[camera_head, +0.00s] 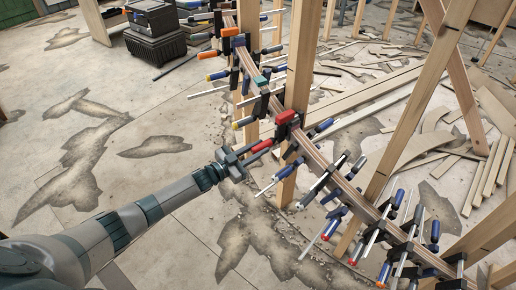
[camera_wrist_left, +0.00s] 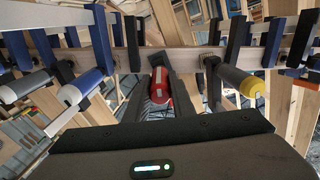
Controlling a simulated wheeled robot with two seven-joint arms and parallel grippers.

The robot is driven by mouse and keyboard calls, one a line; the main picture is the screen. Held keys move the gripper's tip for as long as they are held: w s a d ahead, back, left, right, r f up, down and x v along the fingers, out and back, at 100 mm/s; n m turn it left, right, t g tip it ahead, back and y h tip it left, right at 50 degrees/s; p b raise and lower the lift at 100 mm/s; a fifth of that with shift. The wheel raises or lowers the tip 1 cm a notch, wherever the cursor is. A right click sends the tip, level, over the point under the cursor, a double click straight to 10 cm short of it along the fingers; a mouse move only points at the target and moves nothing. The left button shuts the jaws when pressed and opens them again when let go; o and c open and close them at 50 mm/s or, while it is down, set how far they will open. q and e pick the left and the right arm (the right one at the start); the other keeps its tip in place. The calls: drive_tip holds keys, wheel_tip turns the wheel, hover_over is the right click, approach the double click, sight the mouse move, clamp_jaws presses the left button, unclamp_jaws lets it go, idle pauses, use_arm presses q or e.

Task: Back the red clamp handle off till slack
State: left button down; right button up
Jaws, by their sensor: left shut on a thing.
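The red clamp handle (camera_head: 262,146) sits on the near side of the curved stringer (camera_head: 322,168), about halfway along it. The clamp's red head (camera_head: 287,118) shows on top of the stringer. My left gripper (camera_head: 247,156) reaches in from the left and is shut on the handle. In the left wrist view the red handle (camera_wrist_left: 162,88) lies between the two dark fingers, its rounded end toward the camera. The fingers hide part of its sides. I cannot tell how tight the screw is. My right gripper is not in view.
Blue clamp handles (camera_wrist_left: 83,87) and a yellow-ended grey handle (camera_wrist_left: 243,82) flank the gripper closely. Wooden posts (camera_head: 300,60) hold the stringer. Wood offcuts (camera_head: 440,140) litter the floor at right. A dark toolbox (camera_head: 155,47) stands at the back left.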

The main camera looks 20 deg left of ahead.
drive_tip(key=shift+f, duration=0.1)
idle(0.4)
use_arm(q)
drive_tip(key=c, duration=1.5)
unclamp_jaws()
drive_tip(key=shift+v, duration=8.75)
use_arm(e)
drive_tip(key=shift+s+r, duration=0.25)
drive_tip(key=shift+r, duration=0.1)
use_arm(q)
drive_tip(key=shift+f, duration=0.15)
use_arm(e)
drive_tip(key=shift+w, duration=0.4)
